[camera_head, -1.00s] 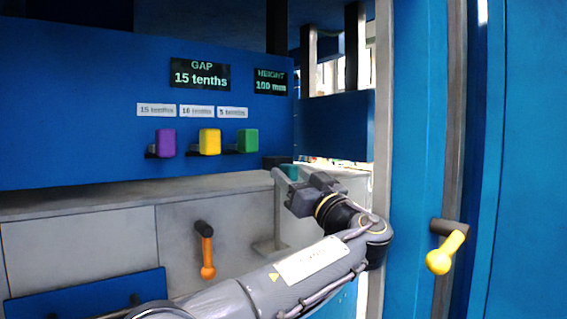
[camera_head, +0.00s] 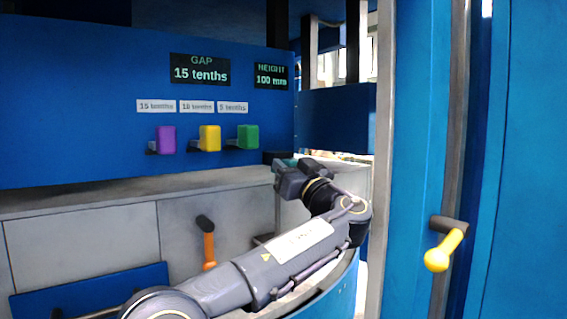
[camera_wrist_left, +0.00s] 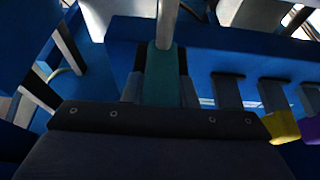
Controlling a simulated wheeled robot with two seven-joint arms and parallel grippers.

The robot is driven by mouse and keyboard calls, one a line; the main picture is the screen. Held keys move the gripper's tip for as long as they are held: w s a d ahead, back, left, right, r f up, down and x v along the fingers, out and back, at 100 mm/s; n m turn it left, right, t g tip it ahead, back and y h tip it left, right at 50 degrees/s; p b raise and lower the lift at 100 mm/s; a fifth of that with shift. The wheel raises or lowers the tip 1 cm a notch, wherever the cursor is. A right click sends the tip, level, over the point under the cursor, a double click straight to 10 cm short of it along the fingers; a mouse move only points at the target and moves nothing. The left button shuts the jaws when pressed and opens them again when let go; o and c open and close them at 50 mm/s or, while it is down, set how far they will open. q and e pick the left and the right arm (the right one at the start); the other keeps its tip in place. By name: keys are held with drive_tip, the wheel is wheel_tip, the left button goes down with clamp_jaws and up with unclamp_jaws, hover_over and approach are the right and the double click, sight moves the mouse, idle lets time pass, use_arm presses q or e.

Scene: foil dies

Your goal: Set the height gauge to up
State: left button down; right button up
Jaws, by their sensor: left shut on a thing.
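The height gauge display (camera_head: 271,76) reads 100 mm on the blue panel. A teal handle (camera_wrist_left: 164,72) on a pale stem lies between the fingers of my left gripper in the left wrist view. The rest of the stem is mostly hidden in the head view. My right gripper is not in view.
The gap display (camera_head: 200,70) reads 15 tenths, above purple (camera_head: 166,140), yellow (camera_head: 210,138) and green (camera_head: 248,137) keys. An orange-handled lever (camera_head: 208,246) hangs below. A yellow-handled lever (camera_head: 444,250) sticks out from the blue column at right.

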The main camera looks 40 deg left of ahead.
use_arm(q)
wheel_tip(320, 180, up, 10)
drive_tip(key=p, duration=0.4)
drive_tip(key=shift+r+p, duration=0.1)
drive_tip(key=shift+p, duration=0.3)
drive_tip(key=shift+s+r, duration=0.1)
drive_tip(key=shift+r, duration=0.15)
drive_tip(key=c, duration=1.3)
unclamp_jaws()
drive_tip(key=shift+o, duration=0.7)
drive_tip(key=shift+f, duration=0.1)
drive_tip(key=shift+d+f, duration=0.2)
drive_tip(key=shift+d, duration=0.05)
drive_tip(key=b+v, duration=0.3)
drive_tip(key=v, duration=0.4)
